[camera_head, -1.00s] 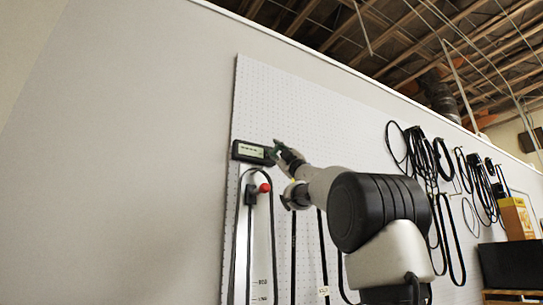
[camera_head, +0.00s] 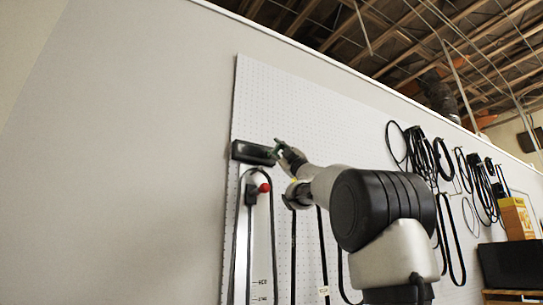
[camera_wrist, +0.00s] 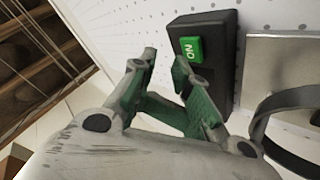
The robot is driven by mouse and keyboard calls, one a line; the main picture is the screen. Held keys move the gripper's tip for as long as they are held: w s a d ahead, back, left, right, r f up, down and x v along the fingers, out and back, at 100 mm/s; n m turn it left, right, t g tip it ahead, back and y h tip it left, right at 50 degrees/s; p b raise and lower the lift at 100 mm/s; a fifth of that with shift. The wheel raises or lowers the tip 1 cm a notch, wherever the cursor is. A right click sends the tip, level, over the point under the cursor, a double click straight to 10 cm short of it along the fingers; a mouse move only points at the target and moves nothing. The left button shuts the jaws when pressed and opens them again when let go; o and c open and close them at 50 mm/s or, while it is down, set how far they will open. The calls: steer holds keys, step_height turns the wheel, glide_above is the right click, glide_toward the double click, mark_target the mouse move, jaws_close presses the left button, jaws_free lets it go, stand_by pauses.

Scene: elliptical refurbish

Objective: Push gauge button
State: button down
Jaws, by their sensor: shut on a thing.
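The gauge (camera_head: 253,152) is a dark box at the top of a tall pale metal scale on the white pegboard, and its display is dark. In the wrist view the gauge (camera_wrist: 219,35) carries a green button (camera_wrist: 190,49) marked ON. My gripper (camera_head: 277,147) is at the gauge's right end in the head view. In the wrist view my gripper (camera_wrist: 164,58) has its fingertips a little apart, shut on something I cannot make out. The right fingertip is just below the button; I cannot tell whether it touches it.
A red knob (camera_head: 264,187) sits on the scale below the gauge. A dark curved strip (camera_wrist: 262,125) runs close to my gripper's right side. Black belts (camera_head: 421,155) hang on the pegboard at the right. The wall left of the pegboard is bare.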

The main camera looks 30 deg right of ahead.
steer(key=s, duration=0.6)
steer(key=shift+d, duration=0.1)
stand_by(0.5)
steer(key=s+f+m+g+h, duration=0.1)
steer(key=f+m+g+h, duration=0.25)
steer(key=f, duration=0.75)
steer(key=s+d+f+m+g+h, duration=0.1)
steer(key=f+m+g+h, duration=0.3)
steer(key=f, duration=0.7)
steer(key=s+f+m+g+h, duration=0.1)
steer(key=f+m+g+h, duration=0.15)
steer(key=f+m, duration=0.55)
steer(key=s+a+f+g+y, duration=0.1)
steer(key=s+f+g, duration=0.3)
steer(key=s+f, duration=0.4)
steer(key=s+a+f+g+y, duration=0.1)
steer(key=s+a+f+g, duration=0.3)
steer(key=f, duration=1.2)
steer(key=s+a+f+g+y, duration=0.1)
steer(key=s+a+f+g, duration=0.2)
steer(key=s+f, duration=0.9)
steer(key=shift+s+g, duration=0.3)
steer(key=shift+g, duration=0.2)
steer(key=shift+d+r, duration=0.1)
steer(key=shift+d, duration=0.05)
